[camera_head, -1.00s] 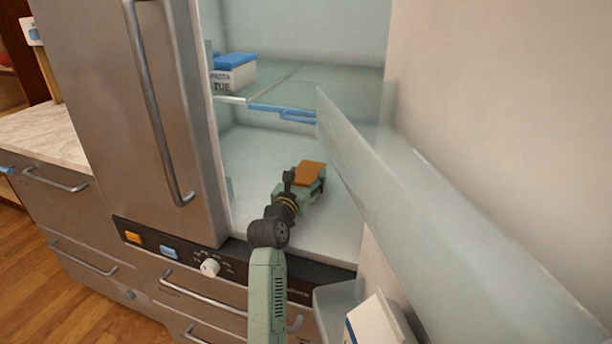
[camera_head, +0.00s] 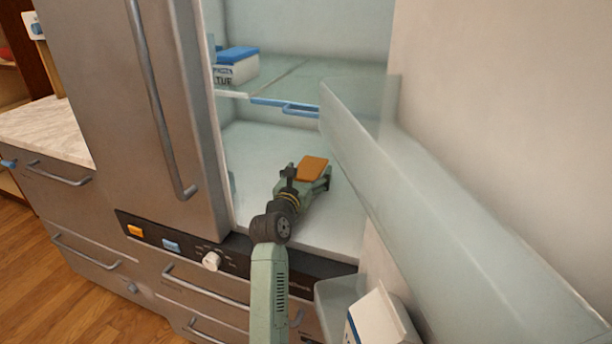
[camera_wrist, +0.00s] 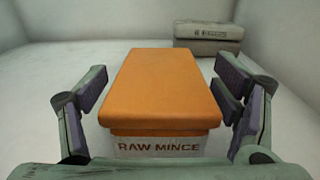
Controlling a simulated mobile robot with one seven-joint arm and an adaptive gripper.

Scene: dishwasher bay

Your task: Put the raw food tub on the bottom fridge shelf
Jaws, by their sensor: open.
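The raw food tub (camera_wrist: 160,146) has an orange lid and a white side lettered "RAW MINCE". In the wrist view it sits on the pale fridge floor between the two fingers of my gripper (camera_wrist: 165,105). The fingers are open, with a visible gap on each side of the tub. In the head view the orange lid (camera_head: 312,168) shows inside the bottom of the fridge, just beyond my gripper (camera_head: 311,175), which hides part of the tub. The bottom fridge shelf (camera_head: 255,150) is broad and pale.
A grey-lidded box (camera_wrist: 208,38) stands behind the tub at the right in the wrist view. A glass shelf (camera_head: 300,80) above holds a blue-lidded tub (camera_head: 236,68). The open door's clear bin (camera_head: 420,200) rises on the right; a carton (camera_head: 378,322) stands low in front.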

